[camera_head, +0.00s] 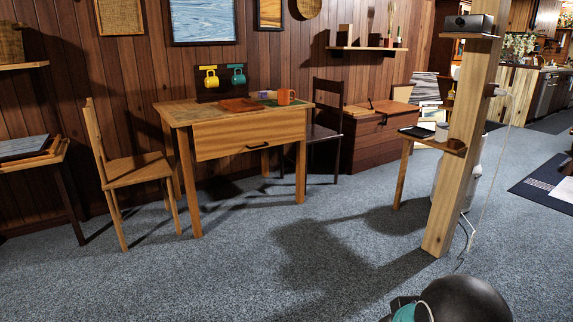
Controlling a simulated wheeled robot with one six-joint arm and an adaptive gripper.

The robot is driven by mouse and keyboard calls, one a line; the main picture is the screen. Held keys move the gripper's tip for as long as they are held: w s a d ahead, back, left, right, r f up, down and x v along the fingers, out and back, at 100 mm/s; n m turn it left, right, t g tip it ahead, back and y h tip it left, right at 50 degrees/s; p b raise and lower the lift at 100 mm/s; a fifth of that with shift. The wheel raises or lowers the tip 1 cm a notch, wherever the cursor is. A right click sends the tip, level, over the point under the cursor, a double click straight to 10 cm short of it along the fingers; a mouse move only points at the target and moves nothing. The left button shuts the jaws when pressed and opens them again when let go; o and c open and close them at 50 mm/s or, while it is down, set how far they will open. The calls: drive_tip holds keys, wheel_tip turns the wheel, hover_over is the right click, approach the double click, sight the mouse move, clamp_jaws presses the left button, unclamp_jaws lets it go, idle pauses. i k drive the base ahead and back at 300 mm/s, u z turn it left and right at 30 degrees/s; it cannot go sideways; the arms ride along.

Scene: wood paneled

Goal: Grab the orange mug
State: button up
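The orange mug (286,97) stands upright on the right part of the top of a wooden desk (230,140), near the back wall. It looks small from here, and the desk is well across the room from me. A dark rounded part, probably of my arm, shows at the bottom right edge of the view. The fingers of my gripper are not in view.
A yellow mug (211,80) and a teal mug (238,76) hang on a dark rack behind the desk. A wooden chair (138,168) stands left of the desk. A wooden post (460,140) rises at right. Open carpet (250,260) lies before the desk.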

sight(284, 95)
drive_tip(key=u, duration=0.1)
drive_tip(key=i, duration=2.1)
drive_tip(key=u, duration=0.55)
drive_tip(key=i, duration=1.75)
drive_tip(key=u, duration=0.3)
